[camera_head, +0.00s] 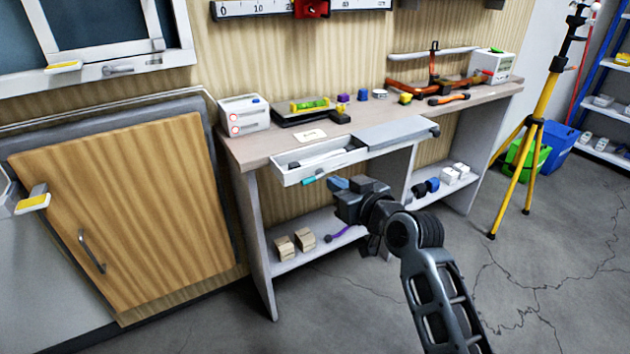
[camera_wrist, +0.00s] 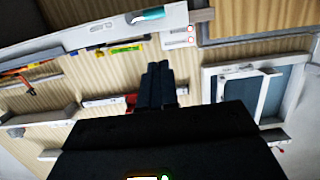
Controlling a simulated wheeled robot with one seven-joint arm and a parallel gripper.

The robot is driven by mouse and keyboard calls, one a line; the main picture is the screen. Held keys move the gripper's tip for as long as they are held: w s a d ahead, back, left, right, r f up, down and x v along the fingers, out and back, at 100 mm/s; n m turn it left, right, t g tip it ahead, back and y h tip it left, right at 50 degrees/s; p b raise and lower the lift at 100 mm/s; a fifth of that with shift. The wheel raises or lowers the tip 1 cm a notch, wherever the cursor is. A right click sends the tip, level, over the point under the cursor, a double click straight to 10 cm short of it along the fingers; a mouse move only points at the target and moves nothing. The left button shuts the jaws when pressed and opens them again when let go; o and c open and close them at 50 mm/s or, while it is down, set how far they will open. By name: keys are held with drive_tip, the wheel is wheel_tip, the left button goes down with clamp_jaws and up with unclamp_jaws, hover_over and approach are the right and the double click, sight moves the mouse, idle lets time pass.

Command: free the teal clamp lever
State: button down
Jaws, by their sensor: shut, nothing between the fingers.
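The teal clamp lever (camera_head: 308,181) is a small teal piece at the lower front edge of the white tray-like box (camera_head: 292,175) on the workbench front. It also shows in the wrist view (camera_wrist: 150,15), at the top, against the white front. My gripper (camera_head: 336,184) is shut and empty, just right of the lever and apart from it in the head view. Its dark fingers stand together in the wrist view (camera_wrist: 157,68), below the lever in the picture. How the lever is held is too small to tell.
A grey lid-like panel (camera_head: 395,131) covers the box's right part. The bench top (camera_head: 262,147) carries a white device (camera_head: 243,115), a yellow-green level (camera_head: 310,104) and an orange tool (camera_head: 449,99). Wooden blocks (camera_head: 284,248) lie on the shelf below. A yellow tripod (camera_head: 533,135) stands right.

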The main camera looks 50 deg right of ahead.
sight(318, 179)
drive_tip(key=shift+w+d+f+p, duration=0.1)
drive_tip(key=shift+w+d+f, duration=0.55)
drive_tip(key=shift+w, duration=0.85)
drive_tip(key=shift+w+d+f+p, duration=0.1)
drive_tip(key=shift+w+d+f, duration=0.1)
drive_tip(key=shift+w+f, duration=1)
drive_tip(key=shift+w+d+f+p, duration=0.1)
drive_tip(key=shift+w+d+f, duration=0.4)
drive_tip(key=shift+w, duration=1.25)
